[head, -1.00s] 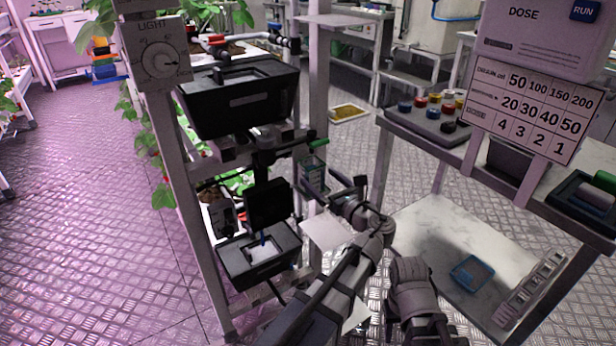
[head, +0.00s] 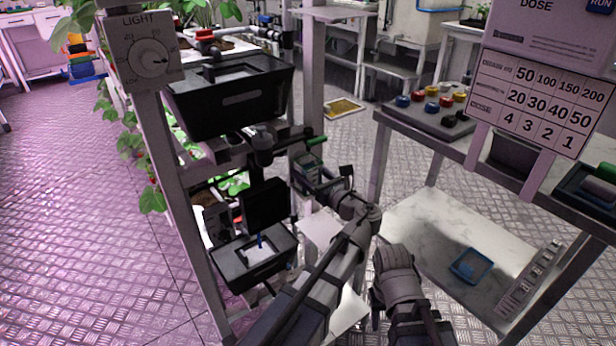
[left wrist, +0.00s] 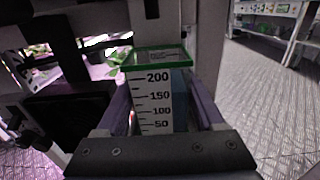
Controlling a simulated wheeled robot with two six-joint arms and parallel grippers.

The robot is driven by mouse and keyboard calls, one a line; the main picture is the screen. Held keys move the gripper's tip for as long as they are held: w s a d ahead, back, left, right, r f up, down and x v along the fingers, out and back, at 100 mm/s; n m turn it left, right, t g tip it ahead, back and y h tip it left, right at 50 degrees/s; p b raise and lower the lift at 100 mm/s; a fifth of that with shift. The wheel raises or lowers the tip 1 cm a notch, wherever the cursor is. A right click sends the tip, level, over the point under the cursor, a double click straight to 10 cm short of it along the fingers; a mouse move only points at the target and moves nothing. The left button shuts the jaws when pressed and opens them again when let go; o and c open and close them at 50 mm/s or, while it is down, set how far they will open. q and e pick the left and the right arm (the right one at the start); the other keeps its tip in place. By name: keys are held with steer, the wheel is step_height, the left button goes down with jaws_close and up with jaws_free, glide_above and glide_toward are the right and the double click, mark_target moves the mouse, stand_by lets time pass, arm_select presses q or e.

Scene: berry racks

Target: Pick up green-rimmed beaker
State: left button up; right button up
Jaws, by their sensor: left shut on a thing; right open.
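The green-rimmed beaker (left wrist: 154,98) stands upright in the middle of the left wrist view, a clear vessel with a green rim and a white scale marked 50 to 200. The beaker's lower end is hidden by the gripper. My right arm shows at the lower right of the head view, but its gripper does not.
The rack with a black bin (head: 232,104) and a lower black box (head: 252,270) stands left of my left arm. A bench with colored knobs (head: 430,118) stands to the right. Its lower marble shelf (head: 420,226) bears a blue tray (head: 470,266). Floor is clear at left.

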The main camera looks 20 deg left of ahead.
arm_select(q)
steer(key=c, duration=0.7)
steer(key=shift+o, duration=0.2)
steer(key=shift+r+p, duration=0.3)
arm_select(e)
steer(key=shift+d+r, duration=0.1)
steer(key=shift+r, duration=0.25)
